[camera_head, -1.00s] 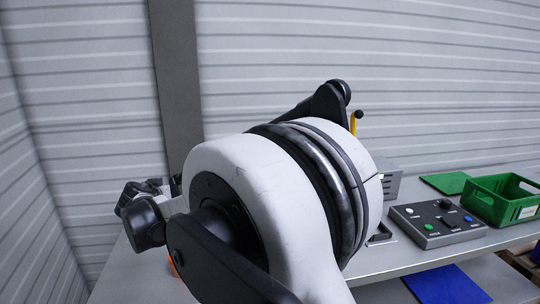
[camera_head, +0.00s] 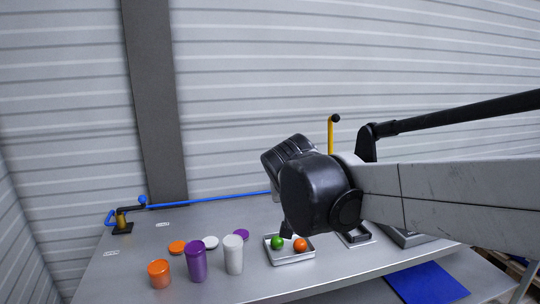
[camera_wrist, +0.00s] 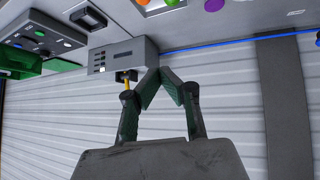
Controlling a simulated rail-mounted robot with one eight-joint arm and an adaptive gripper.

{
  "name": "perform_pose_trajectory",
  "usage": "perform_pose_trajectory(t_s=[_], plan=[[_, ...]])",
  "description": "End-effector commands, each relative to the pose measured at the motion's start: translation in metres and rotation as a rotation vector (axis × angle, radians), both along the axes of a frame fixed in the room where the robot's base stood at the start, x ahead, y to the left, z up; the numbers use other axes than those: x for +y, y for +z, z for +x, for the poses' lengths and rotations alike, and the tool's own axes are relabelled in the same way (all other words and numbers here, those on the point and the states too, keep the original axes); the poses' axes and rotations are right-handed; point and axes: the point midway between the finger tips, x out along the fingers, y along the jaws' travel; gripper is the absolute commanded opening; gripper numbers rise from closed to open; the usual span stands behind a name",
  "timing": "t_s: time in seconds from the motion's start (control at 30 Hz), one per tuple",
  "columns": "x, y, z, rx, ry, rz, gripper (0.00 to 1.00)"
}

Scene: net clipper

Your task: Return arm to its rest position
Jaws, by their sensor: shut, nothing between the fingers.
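My gripper (camera_wrist: 159,73) shows in the wrist view with its two dark green-padded fingers meeting at the tips. It is shut and holds nothing. The wrist view looks upside down, with the table edge at the top and the wall below. In the head view my dark wrist hangs above the back of the table, and the fingers cannot be made out there. My arm crosses the right half of that view.
A tray (camera_head: 291,262) with a green ball and an orange ball lies below my wrist. Orange, purple (camera_head: 196,262) and white containers stand to its left. A grey box (camera_wrist: 120,62) and yellow handle (camera_wrist: 127,84) are near the fingers in the wrist view.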

Motion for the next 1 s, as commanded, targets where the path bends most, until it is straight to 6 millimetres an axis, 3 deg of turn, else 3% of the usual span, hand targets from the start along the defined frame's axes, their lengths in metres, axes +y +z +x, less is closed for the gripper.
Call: perform_pose_trajectory(t_s=[0.03,0.2,0.5,0.7,0.8,1.0], plan=[[-0.019,-0.001,-0.016,0.015,-0.01,0.003,0.0],[-0.066,-0.011,-0.067,0.065,-0.021,0.012,0.0],[-0.125,-0.043,-0.161,0.137,-0.027,0.043,0.0],[-0.145,-0.072,-0.215,0.168,-0.022,0.07,0.0],[-0.15,-0.082,-0.233,0.177,-0.02,0.081,0.0],[-0.153,-0.093,-0.249,0.185,-0.014,0.09,0.0]])
